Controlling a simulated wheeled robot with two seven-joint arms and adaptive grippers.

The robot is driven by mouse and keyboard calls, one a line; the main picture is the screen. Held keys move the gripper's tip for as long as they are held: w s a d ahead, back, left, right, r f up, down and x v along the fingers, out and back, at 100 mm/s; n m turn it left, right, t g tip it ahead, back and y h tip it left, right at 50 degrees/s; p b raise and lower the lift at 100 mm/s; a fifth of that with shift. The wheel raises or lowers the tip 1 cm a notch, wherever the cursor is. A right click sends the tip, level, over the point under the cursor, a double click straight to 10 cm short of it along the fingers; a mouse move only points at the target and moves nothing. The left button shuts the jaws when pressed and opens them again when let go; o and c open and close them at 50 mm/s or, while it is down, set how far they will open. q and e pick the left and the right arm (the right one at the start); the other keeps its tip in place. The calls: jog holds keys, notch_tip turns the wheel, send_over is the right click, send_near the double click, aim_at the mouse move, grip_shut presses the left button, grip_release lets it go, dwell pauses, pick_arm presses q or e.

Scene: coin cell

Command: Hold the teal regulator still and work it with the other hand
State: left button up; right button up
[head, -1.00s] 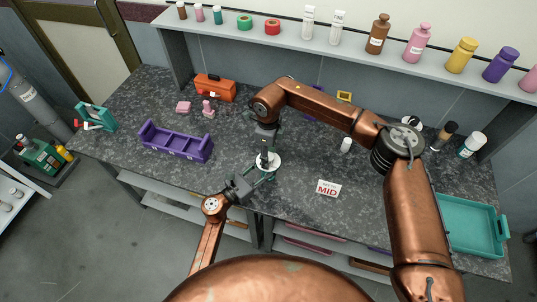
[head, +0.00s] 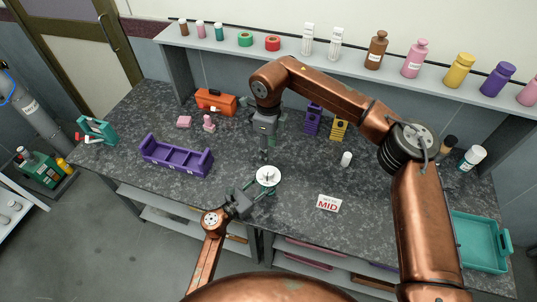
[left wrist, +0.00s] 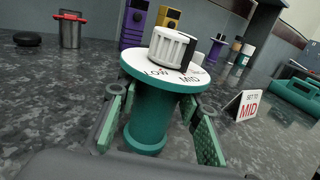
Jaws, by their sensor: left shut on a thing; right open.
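The teal regulator (left wrist: 152,115) stands upright on the counter, with a white dial plate (left wrist: 150,72) marked LOW and MID and a ribbed white knob (left wrist: 172,46) on top. A third label is partly hidden behind the knob. In the head view the white dial (head: 268,177) shows from above. My left gripper (head: 259,191) is shut on the regulator's body, one finger on each side in the left wrist view. My right gripper (head: 265,154) is open and empty, above and behind the dial, apart from the knob. A small sign (head: 329,203) reads SET TO MID.
A purple rack (head: 177,158) stands left of the regulator, an orange toolbox (head: 215,101) behind it. A teal tray (head: 480,243) lies far right. Counter around the sign is clear.

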dwell(0.3)
pick_arm(q)
jog(key=o, duration=1.4)
jog(key=shift+o, duration=0.2)
